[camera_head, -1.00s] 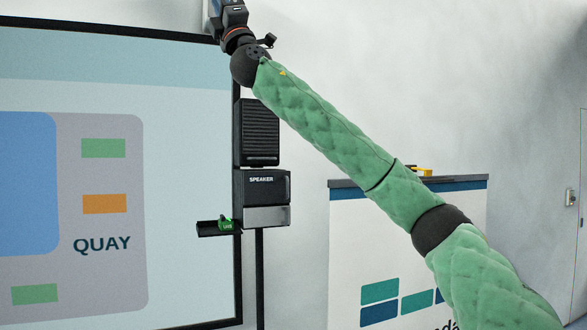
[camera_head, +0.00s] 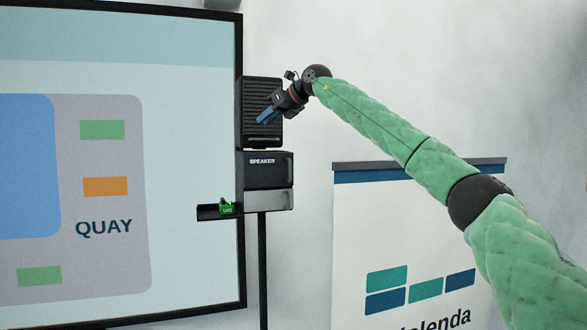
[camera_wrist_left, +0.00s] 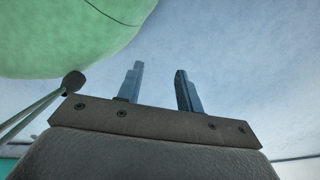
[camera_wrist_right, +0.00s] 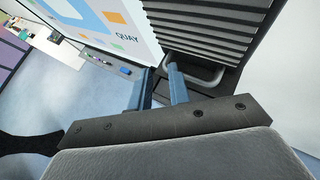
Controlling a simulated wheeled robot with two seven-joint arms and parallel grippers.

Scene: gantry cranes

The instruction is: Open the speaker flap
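The speaker unit has a black box labelled SPEAKER (camera_head: 262,172) beneath a black ribbed panel (camera_head: 252,92), beside the large screen. I cannot tell for certain which of these is the flap; both look closed. My right gripper (camera_head: 266,117) is in front of the ribbed panel, fingers pointing down-left.
A grey-fronted section (camera_head: 268,201) is under the labelled box, on a dark post (camera_head: 262,265). A small dark tray (camera_head: 208,213) with a green item (camera_head: 226,207) juts out left. A white banner stand (camera_head: 400,225) is at right.

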